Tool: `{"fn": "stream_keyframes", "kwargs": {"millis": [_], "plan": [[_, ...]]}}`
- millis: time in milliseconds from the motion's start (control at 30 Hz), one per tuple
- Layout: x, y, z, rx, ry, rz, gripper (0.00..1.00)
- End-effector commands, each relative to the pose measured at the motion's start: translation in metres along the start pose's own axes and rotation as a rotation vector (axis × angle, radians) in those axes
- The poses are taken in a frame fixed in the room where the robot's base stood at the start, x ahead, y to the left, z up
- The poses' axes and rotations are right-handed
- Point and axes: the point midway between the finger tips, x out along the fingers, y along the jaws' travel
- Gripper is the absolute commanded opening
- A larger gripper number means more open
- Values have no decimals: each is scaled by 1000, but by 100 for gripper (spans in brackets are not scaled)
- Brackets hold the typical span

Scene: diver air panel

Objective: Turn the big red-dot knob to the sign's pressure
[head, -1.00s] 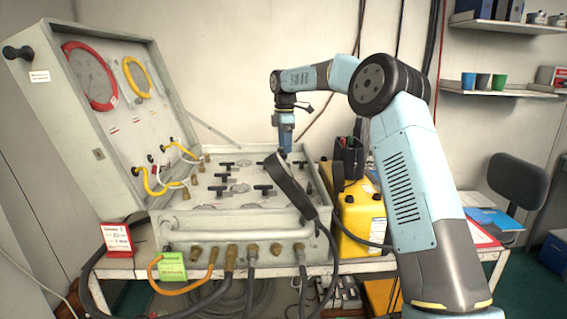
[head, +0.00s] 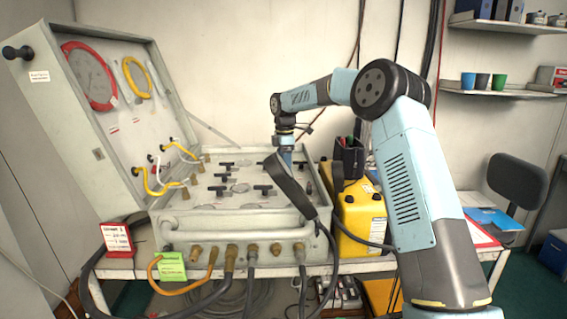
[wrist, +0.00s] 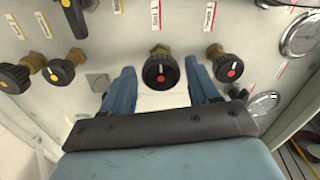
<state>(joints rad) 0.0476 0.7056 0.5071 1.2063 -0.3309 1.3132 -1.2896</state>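A big black knob (wrist: 161,72) with a red dot and a white mark sits on a brass stem in the panel, at the middle of the wrist view. My gripper (wrist: 160,67) is open, with one blue finger on each side of this knob. I cannot tell whether the fingers touch it. In the head view my gripper (head: 286,157) points down at the back right of the case, and the knob there is hidden. A red-and-white sign (head: 117,240) stands at the case's front left; its writing is too small to read.
A smaller red-dot knob (wrist: 228,68) sits just right of the right finger. Yellow-dot knobs (wrist: 60,71) are at left, round gauges (wrist: 300,34) at right. The open case (head: 240,220) has a raised lid (head: 100,120). A green card (head: 172,266) hangs in front.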

Motion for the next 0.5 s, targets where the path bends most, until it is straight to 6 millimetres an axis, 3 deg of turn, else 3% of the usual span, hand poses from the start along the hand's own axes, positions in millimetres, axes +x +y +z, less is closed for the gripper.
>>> {"fn": "stream_keyframes", "kwargs": {"millis": [500], "plan": [[0,1,-5,-1,0,2,15]]}}
